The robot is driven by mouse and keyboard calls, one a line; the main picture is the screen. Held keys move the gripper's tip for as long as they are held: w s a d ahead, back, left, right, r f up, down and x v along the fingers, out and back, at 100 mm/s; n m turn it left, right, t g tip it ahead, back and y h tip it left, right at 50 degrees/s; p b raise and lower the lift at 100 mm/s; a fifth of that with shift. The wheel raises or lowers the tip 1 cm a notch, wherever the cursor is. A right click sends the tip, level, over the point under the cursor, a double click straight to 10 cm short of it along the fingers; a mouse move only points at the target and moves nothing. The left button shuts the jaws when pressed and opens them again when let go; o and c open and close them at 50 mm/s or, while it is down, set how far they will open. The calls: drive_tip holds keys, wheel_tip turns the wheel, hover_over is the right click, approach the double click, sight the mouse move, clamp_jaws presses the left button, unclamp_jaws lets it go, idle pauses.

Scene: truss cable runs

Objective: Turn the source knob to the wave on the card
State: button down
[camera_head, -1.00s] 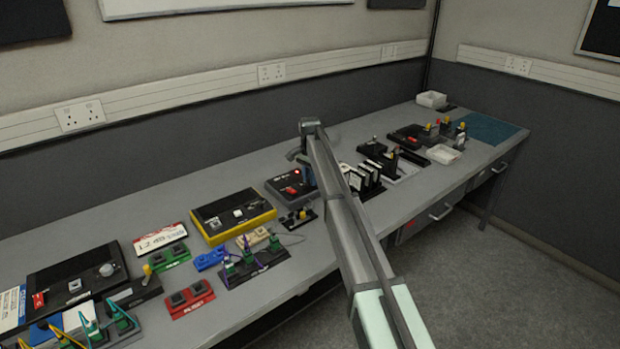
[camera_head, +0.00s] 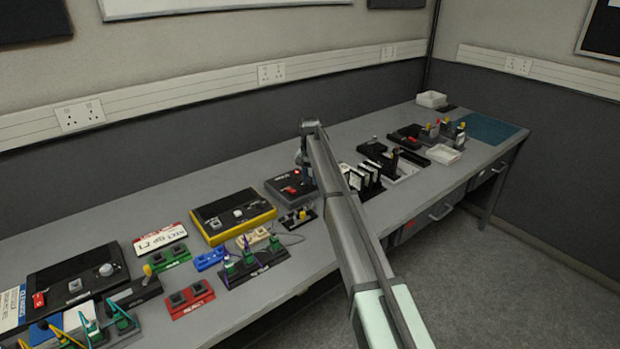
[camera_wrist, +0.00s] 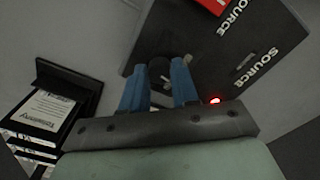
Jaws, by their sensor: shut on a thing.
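The source unit is a black box (camera_head: 284,181) near the middle of the bench, partly behind my arm. In the wrist view the source unit (camera_wrist: 228,55) shows two white SOURCE labels, a red part and a lit red lamp. A dark round knob (camera_wrist: 160,69) sits between the blue fingers of my gripper (camera_wrist: 159,75). My gripper is shut on this knob, and the fingers hide part of it. The knob's pointer and any marks around it cannot be made out. The card with the wave cannot be picked out in either view.
Upright black holders with white cards (camera_head: 367,179) stand just right of my arm. One black holder (camera_wrist: 68,79) shows close to the gripper in the wrist view. A yellow-edged box (camera_head: 233,215) is to the left. White trays (camera_head: 443,154) stand at the far right.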

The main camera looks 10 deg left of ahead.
sight(310, 180)
drive_tip(key=shift+n, duration=1)
drive_tip(key=c, duration=0.9)
unclamp_jaws()
drive_tip(key=shift+o, duration=0.2)
wheel_tip(310, 180, up, 14)
drive_tip(key=shift+f, duration=0.1)
